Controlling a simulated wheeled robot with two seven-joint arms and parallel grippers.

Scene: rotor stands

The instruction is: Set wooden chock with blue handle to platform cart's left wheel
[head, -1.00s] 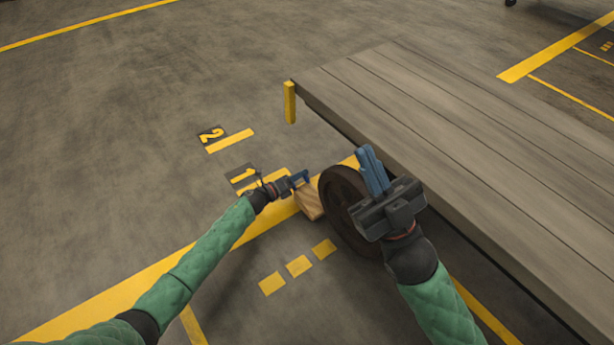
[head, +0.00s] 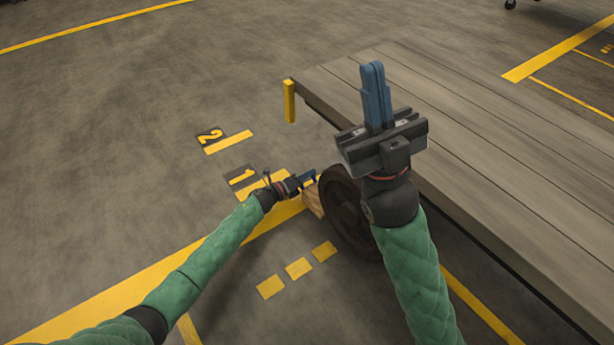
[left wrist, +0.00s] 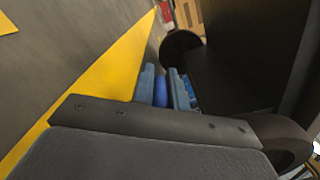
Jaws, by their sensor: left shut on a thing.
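The wooden chock (head: 312,204) is on or just above the floor at the left side of the platform cart's dark wheel (head: 345,212). Its right end meets the wheel's rim in the head view; I cannot tell whether they touch. My left gripper (head: 308,178) is shut on the chock's blue handle, which shows between the blue fingers in the left wrist view (left wrist: 161,91). My right gripper (head: 376,92) is raised in front of the cart's deck (head: 480,120). Its blue fingers are together and hold nothing. The wheel is partly hidden by my right arm.
A yellow post (head: 290,101) stands at the deck's far left corner. Yellow floor lines and plates numbered 1 (head: 241,176) and 2 (head: 210,136) lie left of the cart. The floor further left is clear.

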